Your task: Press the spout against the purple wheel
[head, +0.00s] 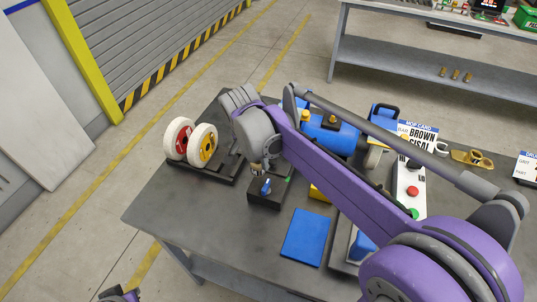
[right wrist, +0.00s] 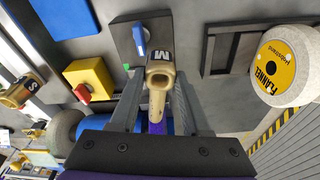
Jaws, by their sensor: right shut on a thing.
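My right gripper (head: 258,172) is over the table, its jaws largely hidden by my own wrist. In the right wrist view the gripper (right wrist: 157,85) is shut on a brass spout (right wrist: 160,72) marked M. The spout's brass end also shows in the head view (head: 256,167), close to a black box with a blue lever (head: 265,187). A blue motor body (head: 338,137) is partly behind my arm, with a pale wheel (head: 374,156) at its right end. No wheel plainly shows as purple. Part of my left gripper (head: 119,295) shows at the bottom edge, too cut off to judge.
Red-centred (head: 178,139) and yellow-centred (head: 204,145) white wheels stand in a black rack at the table's left. A blue pad (head: 305,237) lies in front. A yellow box with a red knob (right wrist: 88,84) and a spout marked S (right wrist: 17,95) are nearby.

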